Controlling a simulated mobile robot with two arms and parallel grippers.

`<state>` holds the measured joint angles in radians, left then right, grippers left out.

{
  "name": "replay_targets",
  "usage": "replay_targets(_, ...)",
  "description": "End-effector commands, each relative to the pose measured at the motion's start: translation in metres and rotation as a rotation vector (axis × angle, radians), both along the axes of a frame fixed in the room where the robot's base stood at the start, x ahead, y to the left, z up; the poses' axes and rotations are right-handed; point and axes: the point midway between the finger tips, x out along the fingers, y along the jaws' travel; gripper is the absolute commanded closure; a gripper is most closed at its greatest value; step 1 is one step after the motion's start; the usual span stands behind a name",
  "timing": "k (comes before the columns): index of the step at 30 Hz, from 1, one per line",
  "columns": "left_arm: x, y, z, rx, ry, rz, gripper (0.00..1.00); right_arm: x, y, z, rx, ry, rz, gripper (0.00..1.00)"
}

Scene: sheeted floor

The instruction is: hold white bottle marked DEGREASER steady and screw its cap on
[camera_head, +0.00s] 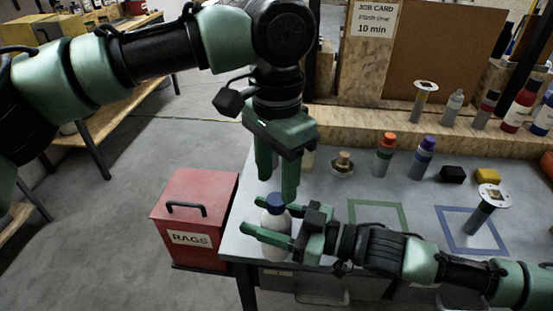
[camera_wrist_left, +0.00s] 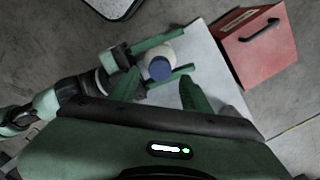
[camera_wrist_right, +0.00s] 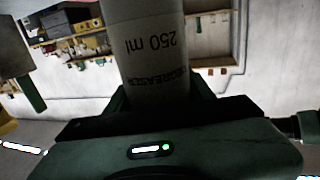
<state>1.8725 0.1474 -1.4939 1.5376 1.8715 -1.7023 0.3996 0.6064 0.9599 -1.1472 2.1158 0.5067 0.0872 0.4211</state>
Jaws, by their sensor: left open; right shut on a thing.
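The white bottle (camera_head: 274,248) stands upright at the left edge of the table, with a blue cap (camera_head: 275,201) on its top. How tightly the cap sits cannot be told. My right gripper (camera_head: 256,215) is shut around the bottle's body. The right wrist view shows the bottle (camera_wrist_right: 150,45) close up, its "250 ml" and partly hidden DEGREASER print upside down. My left gripper (camera_head: 277,190) points down above the cap, fingers apart and empty. In the left wrist view, the cap (camera_wrist_left: 160,69) lies between and beyond its open fingers (camera_wrist_left: 160,95).
A red RAGS box (camera_head: 190,215) stands left of the table. Green (camera_head: 378,203) and blue (camera_head: 470,210) outlined squares mark the tabletop.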

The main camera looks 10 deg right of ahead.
Motion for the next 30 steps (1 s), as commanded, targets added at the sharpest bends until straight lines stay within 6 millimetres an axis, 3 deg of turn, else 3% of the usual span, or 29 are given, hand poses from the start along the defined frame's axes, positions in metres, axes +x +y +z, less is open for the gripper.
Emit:
replay_targets(9, 0.000, 0.001, -0.038, 0.000, 0.000, 0.001, 0.52, 0.000, 0.000, 0.001, 0.001, 0.000, 0.000, 1.00)
replay_targets(20, 0.000, 0.001, -0.042, 0.001, -0.001, 0.001, 0.52, 0.000, 0.000, 0.001, 0.000, -0.001, 0.000, 1.00)
replay_targets(25, 0.000, 0.001, -0.041, 0.000, -0.001, 0.001, 0.99, 0.000, 0.000, 0.001, 0.000, -0.001, 0.000, 1.00)
replay_targets(30, 0.000, 0.000, -0.041, -0.001, 0.000, -0.007, 1.00, 0.000, 0.000, 0.001, 0.000, -0.001, 0.000, 1.00)
